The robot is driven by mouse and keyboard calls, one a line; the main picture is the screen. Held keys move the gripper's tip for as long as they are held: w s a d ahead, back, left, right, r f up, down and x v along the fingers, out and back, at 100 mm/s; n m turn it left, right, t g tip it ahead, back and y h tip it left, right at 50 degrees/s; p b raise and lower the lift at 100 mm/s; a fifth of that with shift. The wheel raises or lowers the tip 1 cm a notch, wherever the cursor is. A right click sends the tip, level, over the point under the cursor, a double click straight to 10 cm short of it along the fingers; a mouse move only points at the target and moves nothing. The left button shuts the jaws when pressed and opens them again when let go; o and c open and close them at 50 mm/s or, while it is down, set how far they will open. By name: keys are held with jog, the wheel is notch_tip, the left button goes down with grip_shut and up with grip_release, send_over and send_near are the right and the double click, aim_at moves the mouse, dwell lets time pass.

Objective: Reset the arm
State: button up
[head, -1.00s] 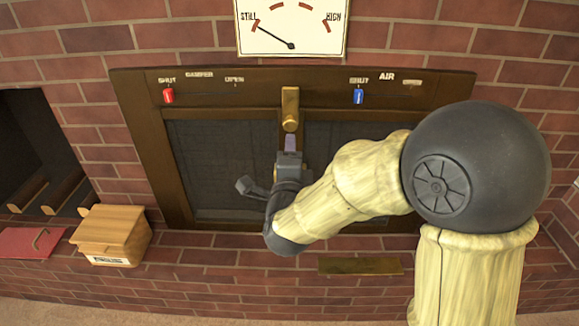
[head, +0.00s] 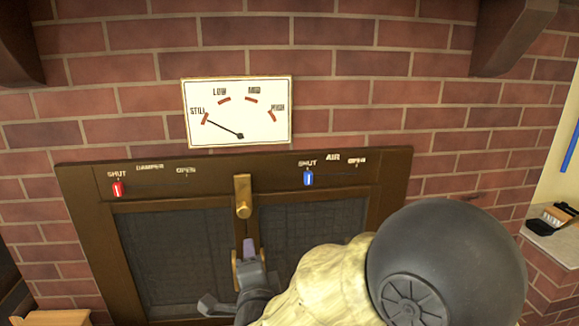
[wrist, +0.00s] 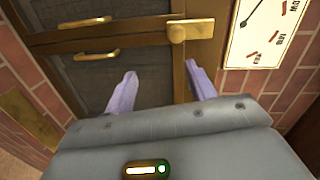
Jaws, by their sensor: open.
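My gripper (wrist: 163,90) is open and empty in the wrist view, its two pale purple fingers apart in front of the dark fireplace doors. In the head view my gripper (head: 249,250) is just below the brass latch (head: 243,197), which hangs upright at the middle of the door frame. The latch also shows in the wrist view (wrist: 190,30), beyond the fingers. I cannot tell whether anything touches it. My arm hides the lower right of the doors (head: 172,255). Brass handles (wrist: 84,22) show on the doors in the wrist view.
A gauge (head: 237,112) above the doors points near STILL. The red damper slider (head: 118,189) and the blue air slider (head: 308,178) both sit at SHUT. A wooden box (head: 55,317) is at the lower left. A ledge (head: 548,232) with small items is at the right.

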jog(key=s+d+f+n+g+h, duration=0.1)
jog(key=s+d+f+n+g, duration=0.1)
jog(key=d+f+n+g, duration=0.9)
jog(key=s+d+f+n+g+h, duration=0.2)
jog(key=s+d+f+n+g, duration=0.1)
jog(key=s+d, duration=1)
notch_tip(320, 180, up, 33)
jog(key=w+p, duration=0.1)
jog(key=p, duration=3.2)
jog(key=shift+w+d+r, duration=0.15)
jog(key=shift+w+d, duration=0.15)
